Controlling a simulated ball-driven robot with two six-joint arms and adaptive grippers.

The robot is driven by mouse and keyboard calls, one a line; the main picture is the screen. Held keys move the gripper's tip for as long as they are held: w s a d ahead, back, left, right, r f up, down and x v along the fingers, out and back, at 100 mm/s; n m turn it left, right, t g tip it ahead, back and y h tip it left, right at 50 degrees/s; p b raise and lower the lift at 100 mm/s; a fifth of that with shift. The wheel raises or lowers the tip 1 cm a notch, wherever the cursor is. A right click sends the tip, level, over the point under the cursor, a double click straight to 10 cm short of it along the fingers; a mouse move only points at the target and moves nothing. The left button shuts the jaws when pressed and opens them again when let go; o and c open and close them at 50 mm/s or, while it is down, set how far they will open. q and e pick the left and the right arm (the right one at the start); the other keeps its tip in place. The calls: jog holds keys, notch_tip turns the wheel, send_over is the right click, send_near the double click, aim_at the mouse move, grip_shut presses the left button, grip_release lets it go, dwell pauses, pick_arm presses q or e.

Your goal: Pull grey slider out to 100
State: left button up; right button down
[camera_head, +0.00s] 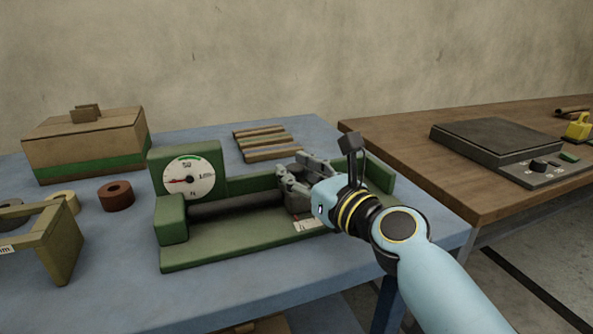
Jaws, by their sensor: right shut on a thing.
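A green bench device (240,245) stands on the blue table. It has a round white dial (188,178) with a red needle pointing left and a dark roll or bar (235,205) lying along its bed. My right gripper (290,185) is over the right part of the bed and is shut on the grey slider (298,203), which the fingers mostly hide. A small white label (307,224) shows just below the slider; its marks are too small to read. My left gripper is not in view.
On the blue table (300,290) are a cardboard box (85,145), a brown-red roll (115,195), an olive stand (62,243) and several wooden strips (265,142). A brown table (440,190) at right holds a dark flat device (495,140).

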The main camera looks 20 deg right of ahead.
jog(key=shift+d, duration=0.1)
jog(key=d, duration=0.9)
jog(key=shift+w+d+b, duration=0.15)
jog(key=shift+d+b, duration=0.2)
jog(key=c, duration=0.9)
grip_release()
jog(key=shift+c, duration=0.2)
jog(key=v, duration=0.7)
jog(key=shift+s+d, duration=0.15)
jog(key=shift+s, duration=0.1)
